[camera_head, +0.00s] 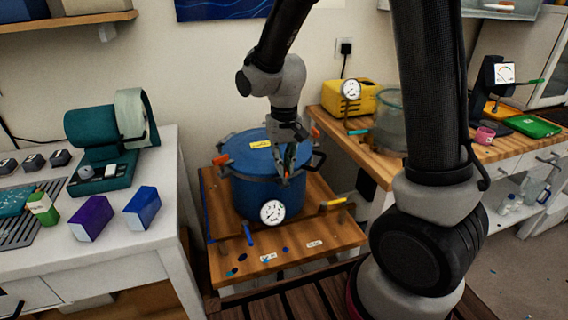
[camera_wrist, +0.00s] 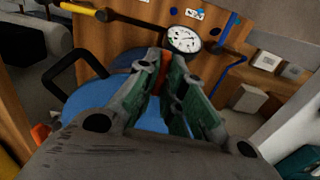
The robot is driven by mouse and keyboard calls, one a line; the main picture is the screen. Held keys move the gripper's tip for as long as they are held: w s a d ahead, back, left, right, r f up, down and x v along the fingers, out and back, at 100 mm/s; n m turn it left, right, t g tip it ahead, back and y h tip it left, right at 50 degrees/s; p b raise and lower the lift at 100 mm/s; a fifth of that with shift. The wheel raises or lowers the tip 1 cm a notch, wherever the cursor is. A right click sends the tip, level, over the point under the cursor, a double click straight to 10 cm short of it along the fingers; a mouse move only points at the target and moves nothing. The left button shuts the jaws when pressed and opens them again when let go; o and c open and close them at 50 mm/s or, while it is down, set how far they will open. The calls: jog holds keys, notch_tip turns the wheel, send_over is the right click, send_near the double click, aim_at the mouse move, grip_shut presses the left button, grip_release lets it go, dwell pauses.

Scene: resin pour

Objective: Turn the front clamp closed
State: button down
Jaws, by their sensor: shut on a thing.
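My gripper (camera_head: 287,174) points down at the lid's front right edge. In the wrist view my gripper's green-padded fingers (camera_wrist: 168,64) close on the front clamp (camera_wrist: 163,68), a small orange piece mostly hidden between them. In the head view the fingers cover this clamp, so its angle cannot be told. Other orange clamps sit at the lid's left (camera_head: 221,159) and back right (camera_head: 315,132).
A dark side handle (camera_head: 319,161) stands close right of my gripper. A gauge (camera_head: 272,212), a blue valve handle (camera_head: 248,233) and a yellow valve handle (camera_head: 334,202) lie low in front. A white bench (camera_head: 130,245) stands left, a wooden-topped bench (camera_head: 385,148) right.

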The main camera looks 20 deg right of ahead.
jog(key=c, duration=1.5)
grip_release()
notch_tip(320, 180, up, 12)
jog(key=shift+r, duration=0.1)
jog(key=s+d+r+t, duration=0.1)
jog(key=s+d+r, duration=0.1)
jog(key=s+d, duration=0.3)
jog(key=s+d+r+t, duration=0.2)
jog(key=s+d, duration=0.3)
jog(key=s, duration=0.2)
jog(key=s+d+r+t, duration=0.1)
jog(key=s+d+r, duration=0.1)
jog(key=s+d, duration=0.3)
jog(key=shift+s+r, duration=0.15)
jog(key=shift+s, duration=0.85)
